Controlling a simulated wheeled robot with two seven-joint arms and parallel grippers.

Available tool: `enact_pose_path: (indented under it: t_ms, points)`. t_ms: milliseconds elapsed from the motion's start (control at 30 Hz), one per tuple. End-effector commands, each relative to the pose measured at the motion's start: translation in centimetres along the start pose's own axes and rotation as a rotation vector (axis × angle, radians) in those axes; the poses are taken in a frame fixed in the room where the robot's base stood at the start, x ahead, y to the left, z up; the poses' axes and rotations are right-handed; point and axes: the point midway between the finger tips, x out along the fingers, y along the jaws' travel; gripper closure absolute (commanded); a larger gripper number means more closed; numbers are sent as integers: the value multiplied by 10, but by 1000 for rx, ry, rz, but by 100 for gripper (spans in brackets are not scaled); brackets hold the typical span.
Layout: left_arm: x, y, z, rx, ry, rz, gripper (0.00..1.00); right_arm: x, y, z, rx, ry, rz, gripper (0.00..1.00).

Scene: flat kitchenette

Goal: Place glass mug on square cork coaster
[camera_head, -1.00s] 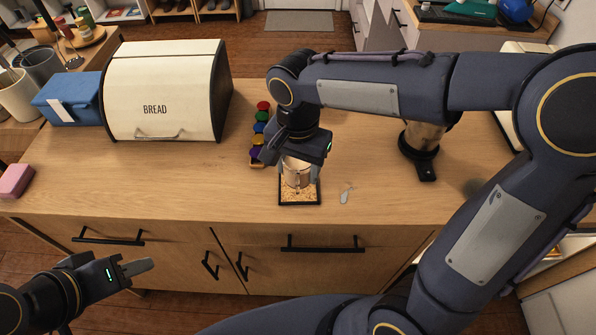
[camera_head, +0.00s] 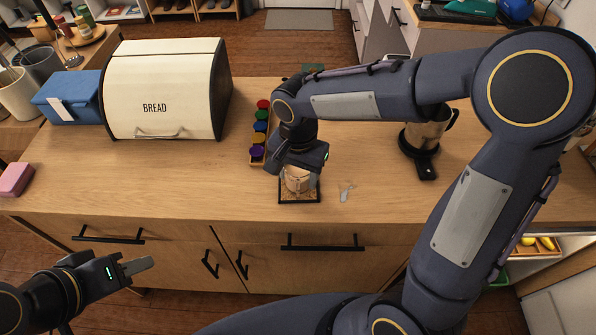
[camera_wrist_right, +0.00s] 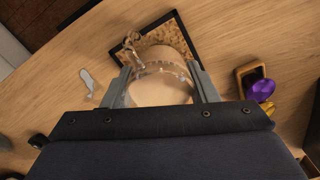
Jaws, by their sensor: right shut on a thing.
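The clear glass mug (camera_head: 299,180) is upright or nearly so, over the square cork coaster (camera_head: 285,197) with its dark rim, near the counter's front edge. My right gripper (camera_head: 299,168) is shut on the mug from above. In the right wrist view the mug (camera_wrist_right: 158,82) sits between both fingers, its handle toward the upper left, and it covers part of the coaster (camera_wrist_right: 183,28). I cannot tell whether its base touches the cork. My left gripper (camera_head: 138,266) is away at the lower left, in front of the drawers; its opening is unclear.
A rack of coloured capsules (camera_head: 260,130) stands behind and left of the coaster. A pale small patch (camera_head: 346,192) lies to its right. A dark-based appliance (camera_head: 420,150) is further right, and a bread box (camera_head: 165,90) at back left. Counter left of the coaster is clear.

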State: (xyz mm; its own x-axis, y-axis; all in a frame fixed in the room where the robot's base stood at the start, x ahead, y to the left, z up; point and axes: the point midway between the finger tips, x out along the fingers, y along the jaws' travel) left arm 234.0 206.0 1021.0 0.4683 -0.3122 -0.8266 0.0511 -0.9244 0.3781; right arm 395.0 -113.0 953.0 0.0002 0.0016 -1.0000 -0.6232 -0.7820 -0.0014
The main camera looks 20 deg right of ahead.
Motion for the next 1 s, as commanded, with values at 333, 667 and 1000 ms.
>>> enact_pose_path:
  t_ms: [333,667,1000]
  points:
    - [1,0,0,0,0,0,64,1,0,0,0,0,0,25]
    - [-2,1,-1,0,0,0,64,-17,-1,-1,0,4,-4,25]
    - [-4,2,-2,0,0,0,64,-89,-1,0,0,2,-5,25]
